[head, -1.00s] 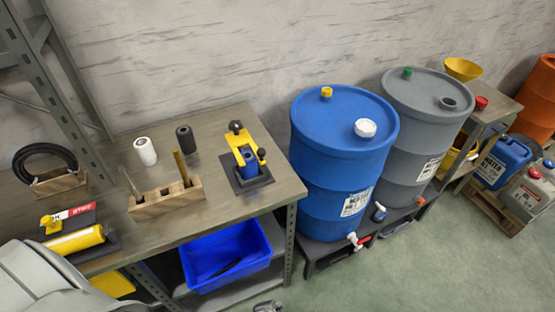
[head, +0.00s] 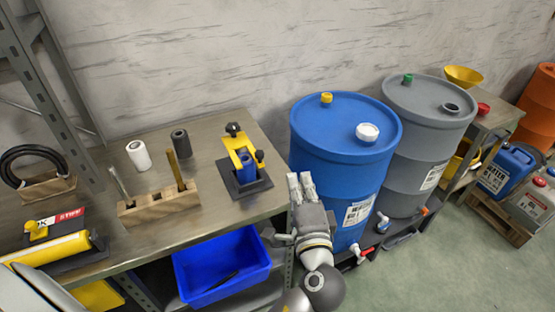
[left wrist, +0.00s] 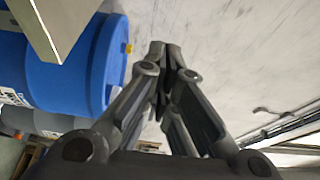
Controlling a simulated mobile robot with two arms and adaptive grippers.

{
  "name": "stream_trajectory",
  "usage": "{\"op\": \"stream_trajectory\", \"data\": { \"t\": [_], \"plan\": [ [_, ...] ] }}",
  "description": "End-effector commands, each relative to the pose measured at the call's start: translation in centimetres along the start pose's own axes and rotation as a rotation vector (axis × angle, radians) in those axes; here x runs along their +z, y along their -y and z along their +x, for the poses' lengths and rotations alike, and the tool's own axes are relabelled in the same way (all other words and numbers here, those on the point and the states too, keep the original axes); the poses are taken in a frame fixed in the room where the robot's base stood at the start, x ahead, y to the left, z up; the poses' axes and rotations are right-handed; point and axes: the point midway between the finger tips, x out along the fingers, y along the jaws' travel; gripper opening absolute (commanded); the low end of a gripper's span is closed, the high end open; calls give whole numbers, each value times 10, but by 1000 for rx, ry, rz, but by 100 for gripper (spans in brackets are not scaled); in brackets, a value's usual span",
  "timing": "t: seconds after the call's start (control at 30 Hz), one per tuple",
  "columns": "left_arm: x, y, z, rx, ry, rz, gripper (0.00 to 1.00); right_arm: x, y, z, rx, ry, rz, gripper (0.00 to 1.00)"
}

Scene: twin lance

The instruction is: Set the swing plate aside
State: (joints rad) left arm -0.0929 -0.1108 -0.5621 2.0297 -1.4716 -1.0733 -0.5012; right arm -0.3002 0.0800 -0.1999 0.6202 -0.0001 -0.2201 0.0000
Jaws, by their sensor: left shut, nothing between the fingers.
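The fixture with the swing plate stands near the right end of the workbench in the head view. Its yellow plate (head: 241,151) lies over a blue cylindrical body (head: 246,168) on a dark square base (head: 240,188). A black knob sits on the plate's far end and another at its right side. My left gripper (head: 300,179) is shut and empty, to the right of the fixture and apart from it, beside the bench's right edge and in front of the blue drum. Its shut fingers also show in the left wrist view (left wrist: 166,55). My right gripper is not in view.
The bench (head: 165,240) also holds a wooden block (head: 158,209) with upright tools, a white cylinder (head: 138,155) and a dark one (head: 180,142). A blue drum (head: 330,190) and a grey drum (head: 405,150) stand right of it. A blue bin (head: 222,268) sits below.

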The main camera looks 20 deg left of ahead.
Motion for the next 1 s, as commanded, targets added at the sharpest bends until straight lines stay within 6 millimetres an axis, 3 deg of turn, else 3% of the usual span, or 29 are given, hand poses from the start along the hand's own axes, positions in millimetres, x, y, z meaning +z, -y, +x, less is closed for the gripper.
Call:
{"op": "stream_trajectory", "data": {
  "t": [0.47,0.93,1.0],
  "plan": [
    [0,3,8,-4,1,0,0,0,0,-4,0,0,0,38],
    [1,5,101,-6,2,2,0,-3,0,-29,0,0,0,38],
    [12,4,97,0,1,3,0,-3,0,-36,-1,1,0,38]
  ]
}}
